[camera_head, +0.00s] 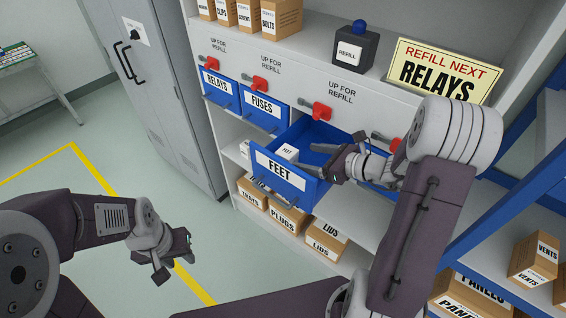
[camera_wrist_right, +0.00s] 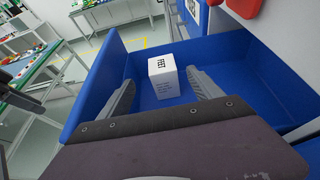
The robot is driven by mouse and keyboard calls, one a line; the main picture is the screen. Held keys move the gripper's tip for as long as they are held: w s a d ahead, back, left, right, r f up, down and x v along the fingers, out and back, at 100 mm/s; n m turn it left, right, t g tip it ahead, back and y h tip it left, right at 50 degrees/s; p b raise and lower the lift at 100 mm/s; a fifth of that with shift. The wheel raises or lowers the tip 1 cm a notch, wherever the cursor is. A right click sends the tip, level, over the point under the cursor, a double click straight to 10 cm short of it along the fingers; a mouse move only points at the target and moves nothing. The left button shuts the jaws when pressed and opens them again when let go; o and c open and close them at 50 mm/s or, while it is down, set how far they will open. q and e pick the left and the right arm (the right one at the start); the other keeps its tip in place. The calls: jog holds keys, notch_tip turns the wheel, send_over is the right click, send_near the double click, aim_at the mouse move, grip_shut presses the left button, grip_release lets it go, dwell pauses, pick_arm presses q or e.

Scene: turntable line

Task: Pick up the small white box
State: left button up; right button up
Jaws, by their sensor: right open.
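The small white box (camera_head: 287,152) sits inside the pulled-out blue drawer labelled FEET (camera_head: 282,174). My right gripper (camera_head: 330,167) is over the drawer's right side in the head view. In the right wrist view its two fingers are apart, one to each side of the box in the picture. The box is beyond the fingers, and I see no contact. My left gripper (camera_head: 174,260) is empty above the floor at lower left, its fingers apart.
Closed blue drawers RELAYS (camera_head: 217,88) and FUSES (camera_head: 263,107) have red levers above them. A REFILL bottle (camera_head: 354,48) and a yellow RELAYS sign (camera_head: 440,70) stand on the shelf above. Cardboard boxes (camera_head: 288,218) fill the lower shelf. A grey cabinet (camera_head: 165,90) stands left.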

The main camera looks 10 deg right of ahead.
aim_at(287, 152)
jog(key=x, duration=0.3)
jog(key=shift+a+r+p, duration=0.1)
jog(key=shift+r+p, duration=0.05)
jog(key=shift+p, duration=0.15)
jog(key=shift+w+a, duration=0.15)
jog(key=shift+w, duration=0.05)
jog(key=shift+f, duration=0.25)
jog(key=shift+w, duration=0.2)
jog(key=p+x, duration=0.1)
jog(key=x, duration=0.3)
jog(key=shift+w+a+p, duration=0.1)
jog(key=shift+w+p, duration=0.15)
jog(key=shift+p, duration=0.1)
jog(key=shift+w+a+f, duration=0.1)
jog(key=shift+w+f, duration=0.1)
jog(key=shift+w, duration=0.05)
jog(key=shift+s, duration=0.1)
jog(key=c, duration=0.4)
jog(key=shift+r, duration=0.1)
jog(key=c, duration=1.2)
